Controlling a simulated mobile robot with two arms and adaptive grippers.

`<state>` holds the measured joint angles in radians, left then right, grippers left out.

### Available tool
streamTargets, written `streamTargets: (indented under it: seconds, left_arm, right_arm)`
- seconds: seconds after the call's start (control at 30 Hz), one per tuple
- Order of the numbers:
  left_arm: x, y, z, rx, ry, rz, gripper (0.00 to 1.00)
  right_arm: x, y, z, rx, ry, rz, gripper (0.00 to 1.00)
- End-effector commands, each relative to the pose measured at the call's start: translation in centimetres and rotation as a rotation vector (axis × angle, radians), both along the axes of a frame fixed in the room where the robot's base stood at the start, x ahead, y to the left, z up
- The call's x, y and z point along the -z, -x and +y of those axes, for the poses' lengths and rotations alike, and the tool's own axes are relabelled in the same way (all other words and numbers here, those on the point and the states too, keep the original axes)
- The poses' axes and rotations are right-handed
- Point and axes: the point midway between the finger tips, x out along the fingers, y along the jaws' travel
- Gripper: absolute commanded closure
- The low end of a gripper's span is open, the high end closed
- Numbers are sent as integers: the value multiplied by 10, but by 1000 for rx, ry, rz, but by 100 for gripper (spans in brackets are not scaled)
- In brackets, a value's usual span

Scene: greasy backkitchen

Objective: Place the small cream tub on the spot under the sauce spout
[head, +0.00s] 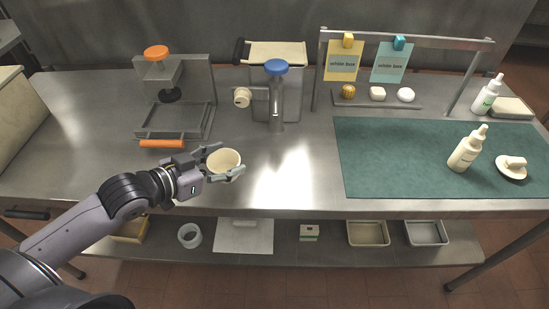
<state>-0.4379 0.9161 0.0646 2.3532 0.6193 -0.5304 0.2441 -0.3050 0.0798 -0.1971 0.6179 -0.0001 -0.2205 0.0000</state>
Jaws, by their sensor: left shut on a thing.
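My left gripper (225,161) is shut on the small cream tub (223,158), one finger on its far side and one on its near side. The tub is upright with its open top facing up, over the front part of the steel counter. I cannot tell whether its base touches the counter. A steel dispenser (277,105) with a blue cap stands behind and to the right of the tub. A cream round fitting (242,97) sticks out to its left. I cannot tell which part is the sauce spout, and no marked spot is clear. My right gripper is out of view.
A press with an orange knob (156,52) and orange handle (162,143) stands left of the dispenser. A green mat (400,165) lies to the right, with a cream bottle (467,150) on it. The counter (290,185) between tub and mat is clear.

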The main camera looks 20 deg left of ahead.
Motion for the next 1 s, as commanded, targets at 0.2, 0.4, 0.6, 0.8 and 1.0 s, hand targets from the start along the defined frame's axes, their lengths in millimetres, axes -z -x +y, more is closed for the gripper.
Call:
streamTargets:
  seconds: [0.2,0.4,0.6,0.8,1.0]
  left_arm:
    - [15,17,9,58,-1,1,63]
    - [13,7,6,60,4,-7,63]
    - [11,-17,-7,59,5,-9,63]
    - [10,-45,-23,59,7,-8,63]
    - [10,-83,-45,61,8,-6,63]
  right_arm:
    - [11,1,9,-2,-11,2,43]
    - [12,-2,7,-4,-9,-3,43]
    - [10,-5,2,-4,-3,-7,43]
    - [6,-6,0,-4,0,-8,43]
    - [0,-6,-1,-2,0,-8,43]
